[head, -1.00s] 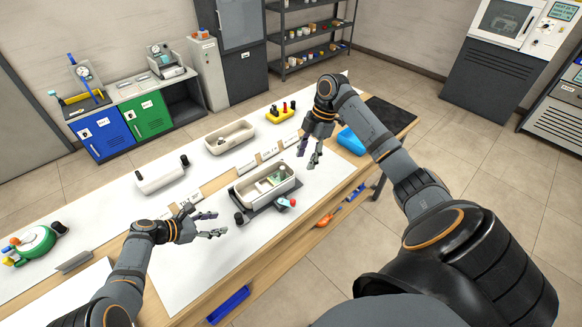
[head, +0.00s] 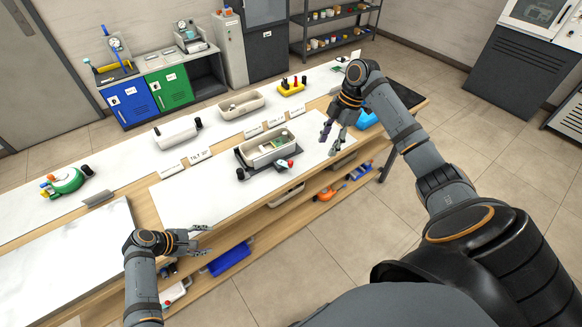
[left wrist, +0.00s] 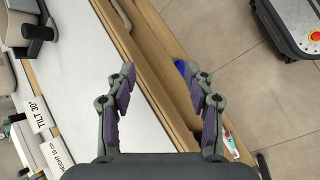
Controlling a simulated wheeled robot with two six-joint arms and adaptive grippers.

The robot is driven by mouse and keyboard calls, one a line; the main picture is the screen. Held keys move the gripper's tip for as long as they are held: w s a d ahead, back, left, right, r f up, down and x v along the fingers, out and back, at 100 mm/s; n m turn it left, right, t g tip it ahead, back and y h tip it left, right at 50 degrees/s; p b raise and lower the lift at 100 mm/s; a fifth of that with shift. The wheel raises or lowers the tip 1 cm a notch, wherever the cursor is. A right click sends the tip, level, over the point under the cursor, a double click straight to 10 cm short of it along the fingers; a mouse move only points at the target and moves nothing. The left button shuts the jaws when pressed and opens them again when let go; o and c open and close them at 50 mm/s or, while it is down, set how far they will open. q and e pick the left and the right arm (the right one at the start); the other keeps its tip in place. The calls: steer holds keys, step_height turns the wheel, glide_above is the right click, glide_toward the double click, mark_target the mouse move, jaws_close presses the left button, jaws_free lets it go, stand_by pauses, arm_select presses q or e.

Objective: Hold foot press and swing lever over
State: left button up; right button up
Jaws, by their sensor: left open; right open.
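A beige open tray-shaped housing (head: 252,158) sits upright on a dark fixture near the front of the workbench, with a small green-and-white part inside. A short lever with a red tip (head: 289,163) sticks out at the fixture's front right. A black knob (head: 240,173) stands at its front left. I cannot tell which part is the foot press. My left gripper (head: 208,240) is open and empty by the bench's front edge, well short of the fixture. It also shows open in the left wrist view (left wrist: 160,72). My right gripper (head: 330,143) is open and empty, right of the housing.
Behind the housing are small label signs (head: 255,132), another beige tray (head: 241,104), a yellow block with black pegs (head: 291,87) and a white roller-like part (head: 174,135). A green tool (head: 65,183) lies far left. The white mat's left part is clear.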

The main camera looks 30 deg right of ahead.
arm_select(q)
steer(key=s+a, duration=0.1)
steer(key=s+a+m+y, duration=0.1)
steer(key=a, duration=0.1)
steer(key=s+a+m, duration=0.1)
steer(key=shift+s+a+f, duration=0.25)
steer(key=shift+a, duration=0.15)
arm_select(e)
steer(key=shift+s, duration=0.15)
steer(key=shift+f, duration=0.1)
